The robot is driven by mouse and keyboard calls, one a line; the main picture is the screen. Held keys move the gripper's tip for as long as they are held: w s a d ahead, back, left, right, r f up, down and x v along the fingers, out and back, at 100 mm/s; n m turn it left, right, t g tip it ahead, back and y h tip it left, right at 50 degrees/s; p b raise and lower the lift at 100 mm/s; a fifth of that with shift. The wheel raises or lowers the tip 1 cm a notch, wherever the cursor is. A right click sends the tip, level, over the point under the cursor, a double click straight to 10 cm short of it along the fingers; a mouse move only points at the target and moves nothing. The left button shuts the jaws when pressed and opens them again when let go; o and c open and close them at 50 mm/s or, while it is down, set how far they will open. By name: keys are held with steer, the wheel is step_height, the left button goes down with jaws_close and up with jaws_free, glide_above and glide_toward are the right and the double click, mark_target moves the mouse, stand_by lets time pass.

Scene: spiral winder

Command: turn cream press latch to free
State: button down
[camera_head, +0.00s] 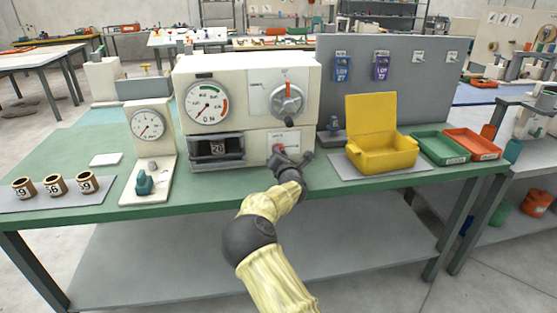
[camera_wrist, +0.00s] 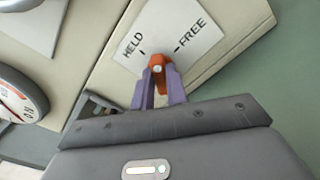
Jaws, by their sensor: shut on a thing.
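The cream press (camera_head: 248,82) stands on the green bench, with a dial at its left and a knob at its upper right. Its latch is an orange lever (camera_wrist: 157,70) on a white plate (camera_wrist: 170,33) marked HELD and FREE. My gripper (camera_wrist: 160,84) is shut on the lever, with one purple finger on each side. In the head view my gripper (camera_head: 290,157) is at the lower right of the press front and covers part of the latch.
A yellow open box (camera_head: 382,155) stands right of the press, with green (camera_head: 438,147) and orange (camera_head: 472,143) trays beyond it. A small gauge stand (camera_head: 149,128) and several numbered cups are at the left. The bench front is mostly clear.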

steer(key=m, duration=0.1)
steer(key=m+b, duration=0.2)
steer(key=m, duration=0.1)
steer(key=shift+d+f, duration=0.15)
steer(key=shift+d, duration=0.1)
steer(key=m+b, duration=0.1)
steer(key=m, duration=0.2)
steer(key=shift+f+b, duration=0.1)
steer(key=shift+b, duration=0.2)
steer(key=shift+m+b, duration=0.6)
steer(key=shift+m, duration=1.2)
steer(key=shift+f, duration=0.1)
steer(key=c, duration=1.4)
jaws_free()
steer(key=shift+a, duration=0.1)
steer(key=shift+s, duration=0.1)
